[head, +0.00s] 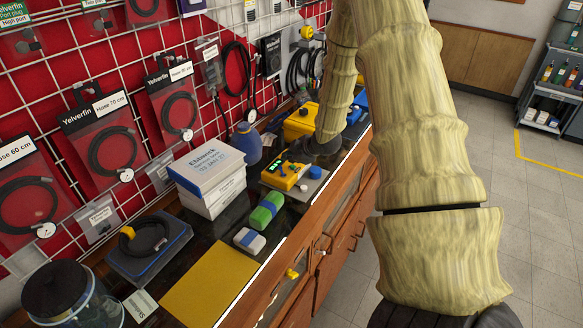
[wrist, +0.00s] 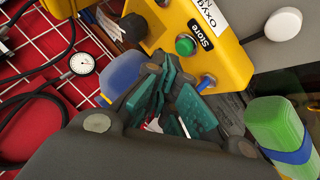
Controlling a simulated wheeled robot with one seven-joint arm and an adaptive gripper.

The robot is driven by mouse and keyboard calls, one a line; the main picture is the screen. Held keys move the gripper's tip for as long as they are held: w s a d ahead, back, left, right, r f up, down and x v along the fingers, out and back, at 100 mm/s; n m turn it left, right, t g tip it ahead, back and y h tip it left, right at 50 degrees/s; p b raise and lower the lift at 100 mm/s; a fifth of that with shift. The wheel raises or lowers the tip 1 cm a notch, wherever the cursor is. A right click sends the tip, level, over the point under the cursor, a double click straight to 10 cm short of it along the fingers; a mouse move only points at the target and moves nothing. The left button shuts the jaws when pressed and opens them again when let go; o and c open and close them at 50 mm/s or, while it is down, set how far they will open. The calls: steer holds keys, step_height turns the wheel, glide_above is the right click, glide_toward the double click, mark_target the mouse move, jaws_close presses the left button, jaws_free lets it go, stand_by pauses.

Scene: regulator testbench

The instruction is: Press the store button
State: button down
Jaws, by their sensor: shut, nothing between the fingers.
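The yellow testbench box (head: 283,175) stands on a grey plate on the dark counter. In the wrist view the yellow box (wrist: 225,60) fills the top right, with a green round button (wrist: 185,45) next to a black "Store" label (wrist: 201,36). My gripper (wrist: 167,85) is shut and empty, its teal finger pads together. In the picture its fingertips are just below the green button; a gap seems to show, but the exact distance cannot be told. In the head view my dark wrist is just behind the box, and the fingertips cannot be made out.
A green block with a blue band (head: 266,211) lies in front of the box. White stacked boxes (head: 208,178) and a blue bottle (head: 247,143) stand to its left. A wire grid wall with packaged hoses (head: 98,135) runs behind. A yellow mat (head: 212,285) lies nearer.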

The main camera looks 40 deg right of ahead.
steer(key=shift+f, duration=0.15)
steer(key=shift+w+f, duration=0.1)
steer(key=shift+f, duration=0.15)
steer(key=shift+f+b, duration=0.45)
steer(key=shift+f, duration=0.05)
stand_by(0.8)
steer(key=shift+r, duration=0.2)
steer(key=shift+r+p, duration=0.75)
steer(key=shift+r+p, duration=1.9)
steer(key=shift+r, duration=0.6)
